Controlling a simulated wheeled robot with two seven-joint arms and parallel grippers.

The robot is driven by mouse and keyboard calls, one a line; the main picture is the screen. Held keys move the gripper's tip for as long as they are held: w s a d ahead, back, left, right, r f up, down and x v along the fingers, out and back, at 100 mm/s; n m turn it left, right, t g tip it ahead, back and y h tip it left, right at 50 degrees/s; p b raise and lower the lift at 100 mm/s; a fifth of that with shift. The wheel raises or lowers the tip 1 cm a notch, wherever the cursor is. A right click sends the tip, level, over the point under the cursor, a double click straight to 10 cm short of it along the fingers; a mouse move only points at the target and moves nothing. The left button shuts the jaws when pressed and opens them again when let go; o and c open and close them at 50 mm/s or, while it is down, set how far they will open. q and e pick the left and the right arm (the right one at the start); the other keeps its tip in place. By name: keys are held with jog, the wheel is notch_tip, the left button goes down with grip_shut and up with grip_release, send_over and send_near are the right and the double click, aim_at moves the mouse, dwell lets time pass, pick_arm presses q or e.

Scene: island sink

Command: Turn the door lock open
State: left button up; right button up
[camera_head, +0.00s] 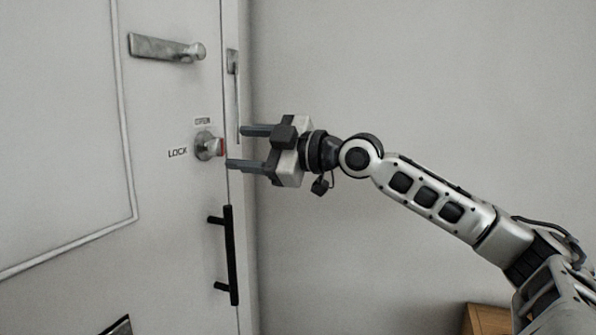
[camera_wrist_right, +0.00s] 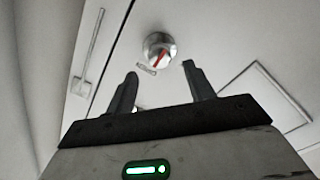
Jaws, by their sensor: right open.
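The door lock (camera_head: 208,146) is a round silver knob with a red mark, on the white door (camera_head: 60,130). A "LOCK" label (camera_head: 178,153) is to its left and an "OPEN" label (camera_head: 202,121) above it. My right gripper (camera_head: 234,147) is open and empty, just right of the knob in the head view, its two fingers pointing at the door. In the right wrist view the knob (camera_wrist_right: 159,49) with its red stripe lies beyond the two fingertips (camera_wrist_right: 160,70), apart from them. My left gripper is not in view.
A silver lever handle (camera_head: 167,48) sits above the lock. A black vertical pull handle (camera_head: 230,255) is below it near the door edge. A plain grey wall (camera_head: 420,80) is to the right, with a wooden piece (camera_head: 486,319) at the bottom.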

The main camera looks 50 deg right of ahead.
pick_arm(q)
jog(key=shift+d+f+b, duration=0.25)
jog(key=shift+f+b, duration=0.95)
jog(key=shift+b, duration=0.6)
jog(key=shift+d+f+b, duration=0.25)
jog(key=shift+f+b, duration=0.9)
jog(key=shift+b, duration=0.65)
pick_arm(e)
jog(key=v, duration=1)
jog(key=shift+f, duration=0.1)
